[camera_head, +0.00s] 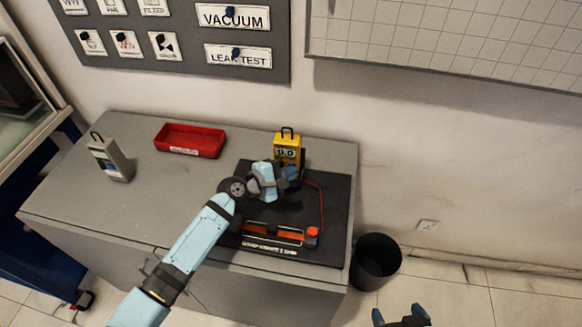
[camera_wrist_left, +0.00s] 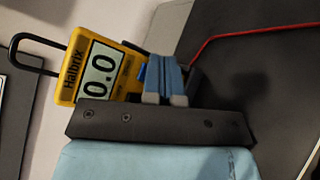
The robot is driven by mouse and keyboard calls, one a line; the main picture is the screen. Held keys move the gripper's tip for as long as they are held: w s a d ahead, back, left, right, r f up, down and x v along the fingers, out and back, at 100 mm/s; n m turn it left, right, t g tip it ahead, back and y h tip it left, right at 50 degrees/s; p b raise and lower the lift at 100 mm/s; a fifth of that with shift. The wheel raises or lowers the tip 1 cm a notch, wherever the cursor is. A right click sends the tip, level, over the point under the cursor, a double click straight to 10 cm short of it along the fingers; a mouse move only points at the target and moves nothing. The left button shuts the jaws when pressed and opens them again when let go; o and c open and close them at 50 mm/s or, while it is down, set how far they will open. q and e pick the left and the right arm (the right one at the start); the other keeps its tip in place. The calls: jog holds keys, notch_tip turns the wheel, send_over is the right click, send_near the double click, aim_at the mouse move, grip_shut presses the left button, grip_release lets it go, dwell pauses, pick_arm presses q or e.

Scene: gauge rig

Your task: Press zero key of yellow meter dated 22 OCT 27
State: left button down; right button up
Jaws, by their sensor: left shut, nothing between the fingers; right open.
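The yellow meter (camera_head: 287,148) stands upright at the back of the dark mat in the head view. It fills the upper left of the left wrist view (camera_wrist_left: 101,72), with a black handle, the name Halbrix and a display reading 0.0. No date label is readable. My left gripper (camera_head: 292,172) is shut and empty, in front of the meter's lower face. In the left wrist view its fingers (camera_wrist_left: 164,68) overlap the meter's lower part, beside a small blue patch (camera_wrist_left: 142,74). Contact cannot be told. My right gripper (camera_head: 401,315) is open, low at the bottom edge.
A grey meter (camera_head: 110,158) stands at the table's left. A red tray (camera_head: 190,140) lies at the back. An orange and black fixture with a red knob (camera_head: 312,231) sits on the mat's front. A red lead (camera_head: 322,205) crosses the mat. A black bin (camera_head: 376,262) stands right.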

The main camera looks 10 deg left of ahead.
pick_arm(q)
jog(key=shift+s, duration=0.1)
dwell(0.3)
jog(key=shift+s+p, duration=0.4)
jog(key=shift+s, duration=0.5)
jog(key=shift+s+p, duration=0.7)
jog(key=shift+s, duration=1.8)
